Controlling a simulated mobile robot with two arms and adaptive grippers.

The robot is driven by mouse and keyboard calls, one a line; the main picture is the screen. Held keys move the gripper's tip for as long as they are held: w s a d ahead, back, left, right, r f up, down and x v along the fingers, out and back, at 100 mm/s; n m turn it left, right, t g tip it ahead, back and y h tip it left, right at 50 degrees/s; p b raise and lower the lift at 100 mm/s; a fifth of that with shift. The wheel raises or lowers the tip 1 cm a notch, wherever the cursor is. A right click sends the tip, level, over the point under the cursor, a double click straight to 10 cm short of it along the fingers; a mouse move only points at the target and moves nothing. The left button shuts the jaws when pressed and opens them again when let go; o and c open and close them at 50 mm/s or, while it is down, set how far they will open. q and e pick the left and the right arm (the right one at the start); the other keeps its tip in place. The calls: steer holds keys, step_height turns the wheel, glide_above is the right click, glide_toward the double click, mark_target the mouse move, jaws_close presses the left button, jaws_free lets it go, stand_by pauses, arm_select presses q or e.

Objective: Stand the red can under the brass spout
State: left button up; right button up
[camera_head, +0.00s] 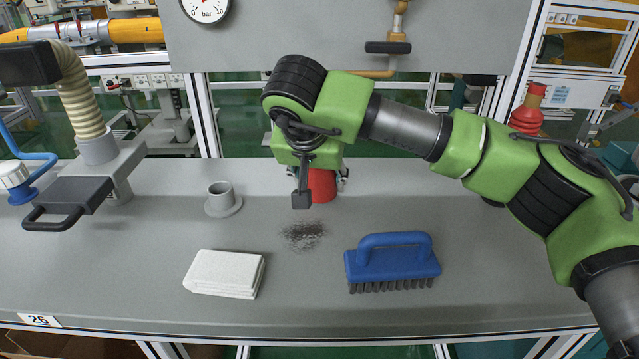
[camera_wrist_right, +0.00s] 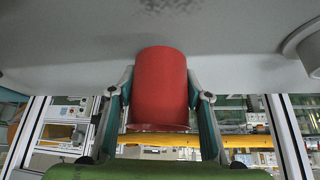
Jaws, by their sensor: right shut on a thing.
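The red can (camera_head: 322,187) is in the middle of the bench in the head view, partly hidden by my right arm. My right gripper (camera_wrist_right: 160,92) is shut on it, with a finger on each side of the can (camera_wrist_right: 161,75) in the right wrist view. I cannot tell whether the can touches the bench. The brass spout (camera_head: 376,73) comes from a pipe on the back panel, under a black handle, and bends left behind my right arm. Its outlet is hidden, so I cannot tell whether the can is under it. My left gripper is not in view.
A dark powder patch (camera_head: 304,235) lies in front of the can. A blue brush (camera_head: 392,262) and a folded white cloth (camera_head: 224,274) lie near the front. A grey flanged tube (camera_head: 222,198) stands left; a ribbed hose (camera_head: 78,95) is farther left. A red bottle (camera_head: 526,112) stands right.

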steer(key=shift+f, duration=0.3)
steer(key=shift+f, duration=0.2)
steer(key=o, duration=1.1)
steer(key=shift+r, duration=0.1)
